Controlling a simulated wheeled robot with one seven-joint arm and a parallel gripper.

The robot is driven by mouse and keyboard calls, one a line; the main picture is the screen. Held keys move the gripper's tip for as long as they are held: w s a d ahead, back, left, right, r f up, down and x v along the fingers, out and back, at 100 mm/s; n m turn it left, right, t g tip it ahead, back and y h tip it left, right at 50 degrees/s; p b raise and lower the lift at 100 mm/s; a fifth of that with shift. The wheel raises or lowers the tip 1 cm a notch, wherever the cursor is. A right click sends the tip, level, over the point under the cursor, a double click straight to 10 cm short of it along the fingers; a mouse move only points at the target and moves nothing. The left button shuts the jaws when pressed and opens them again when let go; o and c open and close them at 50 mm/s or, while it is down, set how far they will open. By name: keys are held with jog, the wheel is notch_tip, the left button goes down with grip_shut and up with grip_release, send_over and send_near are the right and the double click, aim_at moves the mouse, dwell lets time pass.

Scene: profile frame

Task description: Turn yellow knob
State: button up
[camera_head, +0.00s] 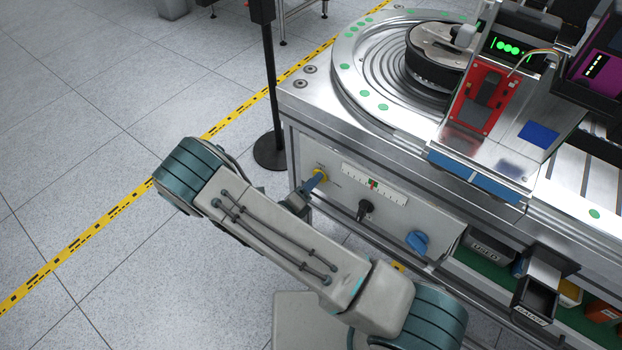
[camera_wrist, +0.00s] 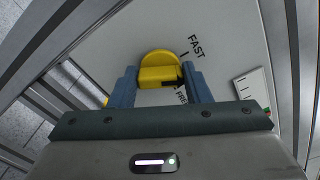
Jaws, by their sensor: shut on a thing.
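The yellow knob (camera_wrist: 158,72) sits on the grey front panel, next to the printed word FAST. In the wrist view my gripper (camera_wrist: 160,85) has its two blue fingers on either side of the knob's grip bar, shut on it. In the head view the knob (camera_head: 321,175) shows only in part, at the left of the panel. The gripper (camera_head: 314,182) reaches it from the front left, and part of the hand is hidden behind my forearm.
On the same panel are a scale with coloured marks (camera_head: 374,184), a black knob (camera_head: 365,209) and a blue knob (camera_head: 417,242). A metal worktop with a round feeder (camera_head: 350,75) lies above. A black post (camera_head: 271,100) stands behind. Open floor lies to the left.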

jog(key=n+p, duration=0.1)
jog(key=n, duration=0.4)
jog(key=shift+f+p, duration=0.15)
jog(key=shift+p, duration=0.2)
jog(key=shift+n, duration=0.3)
jog(key=o, duration=1)
jog(key=b+v, duration=0.1)
jog(key=v, duration=1.3)
jog(key=shift+w, duration=0.1)
